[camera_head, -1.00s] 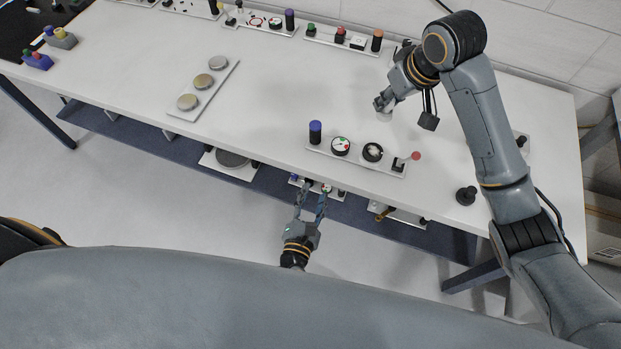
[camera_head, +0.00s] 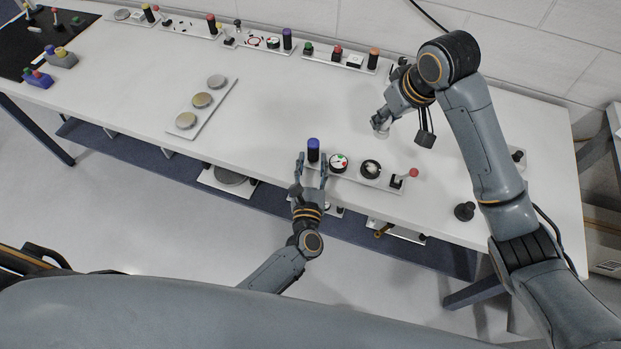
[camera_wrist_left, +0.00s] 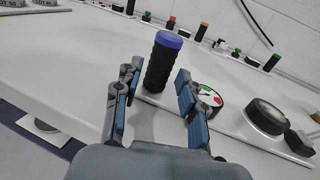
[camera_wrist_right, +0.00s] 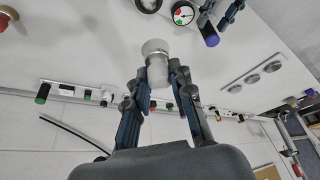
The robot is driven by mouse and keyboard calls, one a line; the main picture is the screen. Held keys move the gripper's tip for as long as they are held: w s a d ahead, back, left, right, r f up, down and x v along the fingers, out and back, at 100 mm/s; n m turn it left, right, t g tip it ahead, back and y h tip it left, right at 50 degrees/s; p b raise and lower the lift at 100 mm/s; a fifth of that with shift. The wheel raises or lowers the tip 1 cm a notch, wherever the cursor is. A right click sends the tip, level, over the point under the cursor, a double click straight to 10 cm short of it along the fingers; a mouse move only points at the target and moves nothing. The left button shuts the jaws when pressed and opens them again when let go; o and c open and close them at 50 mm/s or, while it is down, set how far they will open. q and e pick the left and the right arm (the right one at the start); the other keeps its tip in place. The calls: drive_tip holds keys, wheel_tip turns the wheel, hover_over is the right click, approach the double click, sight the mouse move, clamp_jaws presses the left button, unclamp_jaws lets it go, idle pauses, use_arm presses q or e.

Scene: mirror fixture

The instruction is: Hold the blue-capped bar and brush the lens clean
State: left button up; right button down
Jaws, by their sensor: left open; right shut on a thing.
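The blue-capped bar (camera_head: 313,151) is a black ribbed upright cylinder at the left end of a white fixture plate (camera_head: 343,178). My left gripper (camera_head: 312,165) is open, with its fingers on either side of the bar near its base. In the left wrist view the bar (camera_wrist_left: 163,62) stands between the spread fingers, with gaps visible. A round dark-rimmed piece with a pale patch, seemingly the lens (camera_head: 370,169), sits on the same plate. My right gripper (camera_head: 382,118) is shut on a small whitish cylindrical piece (camera_wrist_right: 157,62), probably the brush, above the table behind the plate.
A red-green dial (camera_head: 338,162) sits between bar and lens, and a red-knobbed lever (camera_head: 413,173) stands at the plate's right end. A plate with three discs (camera_head: 202,100) lies left. Several fixtures line the wall. A black knob (camera_head: 464,211) stands near the front edge.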

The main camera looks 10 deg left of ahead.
use_arm(q)
drive_tip(key=shift+w+a, duration=0.15)
drive_tip(key=shift+w, duration=0.85)
clamp_jaws()
